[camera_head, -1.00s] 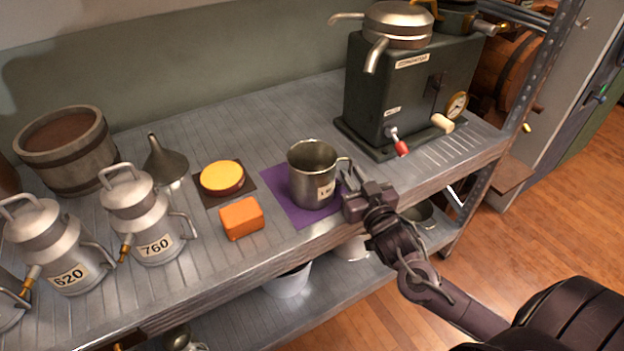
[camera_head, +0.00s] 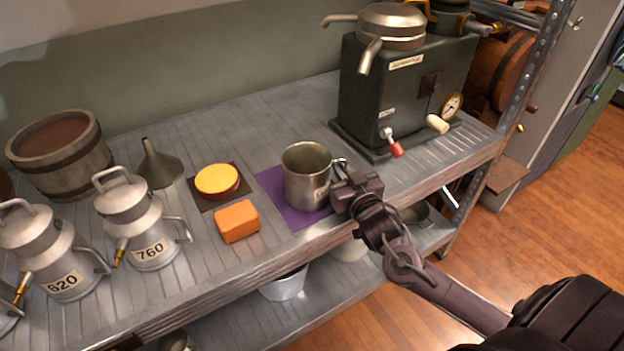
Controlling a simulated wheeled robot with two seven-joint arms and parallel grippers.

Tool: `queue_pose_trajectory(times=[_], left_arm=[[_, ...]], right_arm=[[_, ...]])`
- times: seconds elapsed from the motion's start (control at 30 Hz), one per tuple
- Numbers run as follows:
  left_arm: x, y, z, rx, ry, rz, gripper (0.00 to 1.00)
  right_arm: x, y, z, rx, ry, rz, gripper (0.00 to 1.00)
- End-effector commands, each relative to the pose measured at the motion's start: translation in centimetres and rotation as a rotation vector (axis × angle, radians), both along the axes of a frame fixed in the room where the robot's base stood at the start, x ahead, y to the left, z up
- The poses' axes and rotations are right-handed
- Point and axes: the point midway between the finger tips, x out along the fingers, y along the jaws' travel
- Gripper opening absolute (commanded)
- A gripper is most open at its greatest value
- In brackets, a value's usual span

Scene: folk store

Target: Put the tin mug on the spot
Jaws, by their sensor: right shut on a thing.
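The tin mug (camera_head: 305,178) is a grey metal mug with a pale label, upright over the purple square spot (camera_head: 276,190) on the shelf top. Its base appears to rest on the purple, but I cannot tell for sure whether it touches. My right gripper (camera_head: 345,182) is at the mug's right side, shut on its handle. The fingertips are partly hidden by the gripper body. My left gripper is not in view.
A yellow-topped round item (camera_head: 217,181) on a dark square and an orange block (camera_head: 237,222) lie left of the mug. A funnel (camera_head: 158,165), metal cans (camera_head: 140,222) and a wooden tub (camera_head: 60,155) stand farther left. A dark machine (camera_head: 405,95) stands behind right.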

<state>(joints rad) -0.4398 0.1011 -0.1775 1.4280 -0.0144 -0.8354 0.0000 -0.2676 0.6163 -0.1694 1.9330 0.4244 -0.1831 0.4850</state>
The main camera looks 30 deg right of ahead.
Motion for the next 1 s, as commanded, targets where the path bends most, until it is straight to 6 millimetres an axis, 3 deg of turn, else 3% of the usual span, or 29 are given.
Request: queue_pose_trajectory(times=[0.27,0.37,0.47,0.8,1.0], left_arm=[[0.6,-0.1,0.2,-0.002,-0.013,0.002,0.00],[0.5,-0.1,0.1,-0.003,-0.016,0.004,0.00],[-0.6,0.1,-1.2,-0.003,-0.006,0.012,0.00],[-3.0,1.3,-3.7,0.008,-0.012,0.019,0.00],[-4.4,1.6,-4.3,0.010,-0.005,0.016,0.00]], right_arm=[[0.0,0.0,0.7,0.001,-0.002,0.000,0.00],[0.0,0.0,1.7,0.001,-0.003,0.001,0.00],[0.0,0.0,3.4,-0.001,-0.005,0.000,0.00],[0.0,0.0,13.1,0.000,-0.009,0.000,0.00],[0.0,0.0,17.5,-0.001,-0.005,-0.001,0.00]])
